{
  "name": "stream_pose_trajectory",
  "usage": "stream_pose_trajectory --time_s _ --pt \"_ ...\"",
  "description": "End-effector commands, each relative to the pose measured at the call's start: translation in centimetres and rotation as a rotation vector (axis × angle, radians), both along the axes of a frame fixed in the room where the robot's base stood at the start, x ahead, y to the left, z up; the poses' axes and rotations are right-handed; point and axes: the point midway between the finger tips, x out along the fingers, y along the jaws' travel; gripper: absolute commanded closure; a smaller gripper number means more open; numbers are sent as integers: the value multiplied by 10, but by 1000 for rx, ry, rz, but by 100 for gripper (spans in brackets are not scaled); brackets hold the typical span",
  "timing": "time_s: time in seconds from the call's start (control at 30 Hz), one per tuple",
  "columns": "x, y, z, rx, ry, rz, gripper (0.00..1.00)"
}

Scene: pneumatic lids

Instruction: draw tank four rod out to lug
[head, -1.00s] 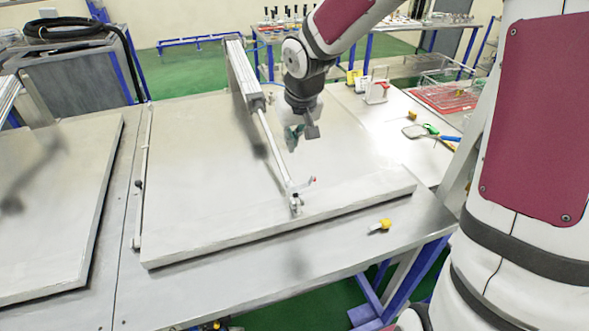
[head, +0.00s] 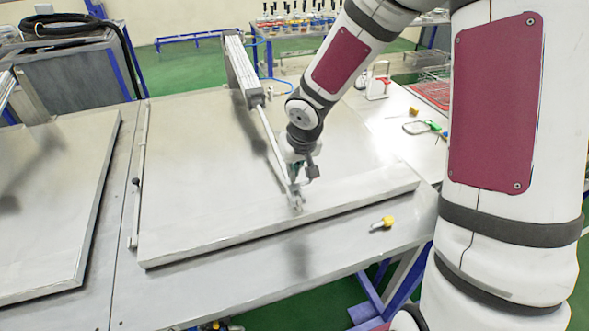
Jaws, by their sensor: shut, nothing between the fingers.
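A long grey pneumatic cylinder (head: 243,68) slants over the large flat metal lid (head: 190,165). Its thin bright rod (head: 272,136) runs from the cylinder's lower end down toward a small metal lug (head: 297,201) near the lid's front edge. My gripper (head: 298,178) is low over the lid at the rod's lower end, just above the lug. It is shut with nothing held. The arm and gripper partly hide the rod end, so I cannot tell whether the rod meets the lug or whether the fingers touch it.
A second flat lid (head: 50,190) lies to the left, across a narrow gap. A yellow-capped piece (head: 382,224) lies on the bench's front ledge. Tools (head: 425,127) lie on the bench at right. The front strip of the bench is mostly clear.

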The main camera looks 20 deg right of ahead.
Motion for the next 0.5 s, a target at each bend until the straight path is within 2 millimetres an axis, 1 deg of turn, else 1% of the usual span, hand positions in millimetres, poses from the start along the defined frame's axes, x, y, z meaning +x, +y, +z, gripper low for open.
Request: stream_pose_trajectory --time_s 0.33,0.5 --pt "-1 0 0 0 -1 0 100" --pt "-8 1 -2 0 -1 1 100"
